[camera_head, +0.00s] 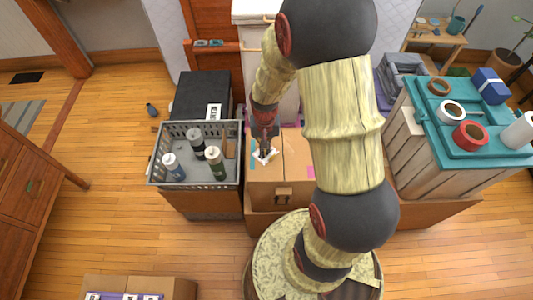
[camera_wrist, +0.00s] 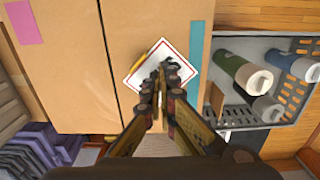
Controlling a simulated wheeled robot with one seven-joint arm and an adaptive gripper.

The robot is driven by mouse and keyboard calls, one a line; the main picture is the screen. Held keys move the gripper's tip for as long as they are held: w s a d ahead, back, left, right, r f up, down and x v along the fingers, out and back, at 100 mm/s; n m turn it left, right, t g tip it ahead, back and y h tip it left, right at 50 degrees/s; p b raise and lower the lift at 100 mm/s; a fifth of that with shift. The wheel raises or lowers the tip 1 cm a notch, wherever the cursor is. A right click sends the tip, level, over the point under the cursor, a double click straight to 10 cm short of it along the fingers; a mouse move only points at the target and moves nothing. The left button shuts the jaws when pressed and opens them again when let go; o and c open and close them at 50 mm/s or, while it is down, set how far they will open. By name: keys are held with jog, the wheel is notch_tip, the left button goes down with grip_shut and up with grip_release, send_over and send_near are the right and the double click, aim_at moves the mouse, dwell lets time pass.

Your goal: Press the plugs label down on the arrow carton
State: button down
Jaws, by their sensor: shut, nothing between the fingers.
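The label (camera_wrist: 150,62) is a white square with a red border, lying turned at an angle on top of the brown carton (camera_wrist: 65,90). It also shows in the head view (camera_head: 262,159), on the left part of the carton top (camera_head: 291,158). My gripper (camera_head: 266,151) points down over the label with its fingers together and nothing held. In the wrist view the fingertips (camera_wrist: 161,72) overlap the label's lower right part; I cannot tell whether they touch it. The fingers hide part of the label, so its print cannot be read.
A grey crate (camera_head: 152,181) with several bottles stands left of the carton. A teal-topped wooden crate (camera_head: 440,138) with tape rolls stands at the right. A black box (camera_head: 197,93) is behind the grey crate.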

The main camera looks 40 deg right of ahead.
notch_tip(320, 180, up, 8)
jog(key=p, duration=0.6)
dwell(0.4)
dwell(0.5)
jog(key=s+a+r+n+t+b, duration=0.1)
jog(key=s+a+r, duration=0.3)
jog(key=r, duration=0.5)
jog(key=s+a+r+n+t+b, duration=0.1)
jog(key=s+a+r+n+t, duration=0.1)
jog(key=r, duration=0.6)
jog(key=s+a+r+n+t+b, duration=0.1)
jog(key=s+a+r+n+t, duration=0.1)
jog(key=s+a+r, duration=0.4)
notch_tip(320, 180, up, 4)
jog(key=shift+f+n+t, duration=0.15)
jog(key=shift+n+t, duration=0.15)
jog(key=shift+n, duration=0.6)
jog(key=shift+s, duration=0.1)
